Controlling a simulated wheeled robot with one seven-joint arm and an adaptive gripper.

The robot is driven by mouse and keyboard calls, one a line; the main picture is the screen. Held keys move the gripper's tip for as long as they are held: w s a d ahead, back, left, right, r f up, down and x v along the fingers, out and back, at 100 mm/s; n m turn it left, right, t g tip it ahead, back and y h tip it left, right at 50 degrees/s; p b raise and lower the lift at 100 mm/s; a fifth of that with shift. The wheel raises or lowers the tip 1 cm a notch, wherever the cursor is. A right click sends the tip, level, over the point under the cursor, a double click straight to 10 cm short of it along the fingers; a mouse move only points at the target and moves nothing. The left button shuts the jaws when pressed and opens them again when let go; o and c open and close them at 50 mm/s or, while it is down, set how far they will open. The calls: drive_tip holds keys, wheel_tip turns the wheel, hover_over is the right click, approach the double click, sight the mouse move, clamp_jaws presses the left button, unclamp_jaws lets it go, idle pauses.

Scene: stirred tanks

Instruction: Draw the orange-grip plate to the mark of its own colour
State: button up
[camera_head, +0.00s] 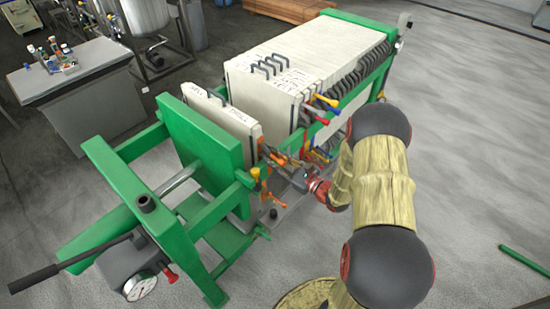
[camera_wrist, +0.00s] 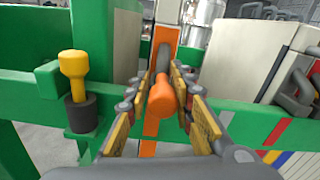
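The orange grip (camera_wrist: 162,98) sits between the two fingers of my gripper (camera_wrist: 164,80) in the wrist view. Its grey shank runs away from me. Whether the fingers press on it is unclear. Behind it is a pale plate edge with orange borders. An orange stripe (camera_wrist: 150,148) shows below the grip on the green rail (camera_wrist: 235,115). In the head view my gripper (camera_head: 284,160) reaches the near side of the press, beside the pale plate (camera_head: 225,118) at the green end block; the orange grip is hard to make out there.
A yellow grip (camera_wrist: 73,75) on a dark base stands left of my fingers. Red, blue and other stripes (camera_wrist: 277,131) mark the rail to the right. The pale plate stack (camera_head: 300,70) stands beyond a gap. Grey floor is clear at right, except a green bar (camera_head: 525,258).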

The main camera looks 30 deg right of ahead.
drive_tip(key=o, duration=0.3)
drive_tip(key=shift+o, duration=0.2)
drive_tip(key=shift+s, duration=0.15)
drive_tip(key=v, duration=1.1)
drive_tip(key=shift+s+d, duration=0.15)
drive_tip(key=shift+s, duration=0.25)
